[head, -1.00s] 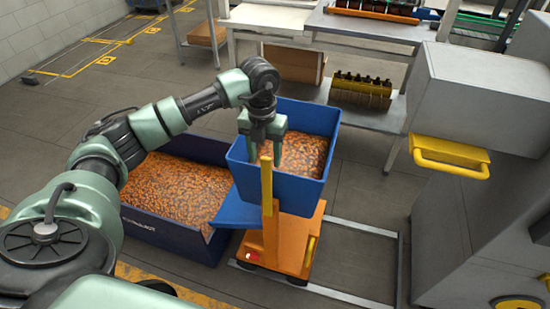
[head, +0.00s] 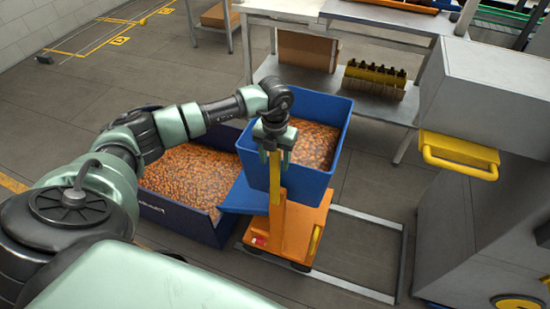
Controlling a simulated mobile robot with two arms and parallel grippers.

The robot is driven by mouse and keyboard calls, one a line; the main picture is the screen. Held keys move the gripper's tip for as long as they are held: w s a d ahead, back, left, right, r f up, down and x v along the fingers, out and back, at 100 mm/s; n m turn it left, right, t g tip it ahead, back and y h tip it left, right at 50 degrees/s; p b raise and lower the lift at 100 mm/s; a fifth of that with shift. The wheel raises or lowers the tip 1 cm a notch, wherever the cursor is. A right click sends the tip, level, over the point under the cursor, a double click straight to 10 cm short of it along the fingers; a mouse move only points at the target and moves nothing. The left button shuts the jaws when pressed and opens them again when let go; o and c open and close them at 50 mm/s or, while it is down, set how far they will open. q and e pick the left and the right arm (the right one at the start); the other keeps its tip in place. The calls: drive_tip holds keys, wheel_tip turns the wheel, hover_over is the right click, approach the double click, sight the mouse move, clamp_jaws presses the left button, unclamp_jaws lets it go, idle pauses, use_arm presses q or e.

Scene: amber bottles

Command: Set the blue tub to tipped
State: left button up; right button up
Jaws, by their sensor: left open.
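The blue tub (head: 309,183) stands on an orange cart (head: 298,225) near the middle of the head view. It looks upright and holds many small orange-brown pieces (head: 316,146). A blue chute (head: 244,196) slopes from its left side towards a larger dark blue bin. A yellow upright bar (head: 275,182) stands at the near side of the tub. My left gripper (head: 276,157) is open, pointing down at the top of this bar. Its fingers overlap the bar's top in the picture; I cannot tell whether they touch it. My right gripper is not in view.
The dark blue bin (head: 183,219), full of similar pieces, stands left of the cart. A grey floor frame (head: 357,214) lies right of it. A large grey machine with a yellow handle (head: 460,155) stands at the right. A workbench with a shelf (head: 361,97) is behind.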

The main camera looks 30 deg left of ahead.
use_arm(q)
clamp_jaws()
idle(1.4)
